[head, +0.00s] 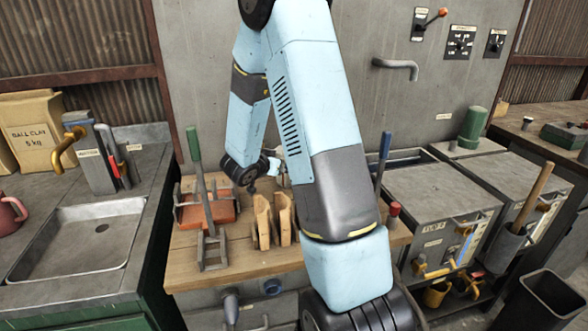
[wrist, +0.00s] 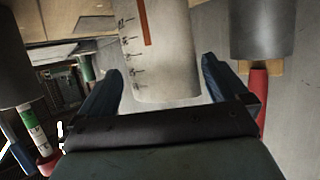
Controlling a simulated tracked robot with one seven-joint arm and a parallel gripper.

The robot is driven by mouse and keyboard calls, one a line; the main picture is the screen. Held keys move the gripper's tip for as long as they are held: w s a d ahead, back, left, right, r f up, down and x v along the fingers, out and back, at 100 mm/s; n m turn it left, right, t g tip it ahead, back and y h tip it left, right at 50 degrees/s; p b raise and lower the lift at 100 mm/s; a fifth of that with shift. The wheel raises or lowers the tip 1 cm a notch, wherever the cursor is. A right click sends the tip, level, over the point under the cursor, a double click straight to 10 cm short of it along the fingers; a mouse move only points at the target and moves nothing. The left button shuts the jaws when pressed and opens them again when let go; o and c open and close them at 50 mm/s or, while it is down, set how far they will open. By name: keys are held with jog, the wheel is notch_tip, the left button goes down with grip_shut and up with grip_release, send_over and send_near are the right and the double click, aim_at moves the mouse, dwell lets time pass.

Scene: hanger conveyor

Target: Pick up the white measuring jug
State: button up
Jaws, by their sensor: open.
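The white measuring jug (wrist: 165,50) fills the upper middle of the wrist view, a pale cylinder with dark scale marks and a red stripe. My gripper (wrist: 160,72) is open, with one blue finger on each side of the jug's near end. Gaps show between the fingers and the jug's wall, so I see no firm grip. The jug's far end runs out of the picture. In the head view my arm covers most of the area around my gripper, and I cannot make out the jug clearly there.
In the wrist view a grey cylinder (wrist: 262,30) with a red part stands close on the right. The head view shows a wooden bench (head: 190,270) with wooden blocks (head: 263,220) and an upright lever (head: 200,180). A steel sink (head: 80,245) is at left.

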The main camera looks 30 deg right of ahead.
jog(key=shift+r+x, duration=0.15)
jog(key=shift+x, duration=1.05)
jog(key=shift+r+x, duration=0.15)
jog(key=shift+x, duration=1)
jog(key=shift+d, duration=0.15)
jog(key=c, duration=1.2)
jog(key=shift+r, duration=0.1)
jog(key=shift+c, duration=0.2)
jog(key=shift+r, duration=0.1)
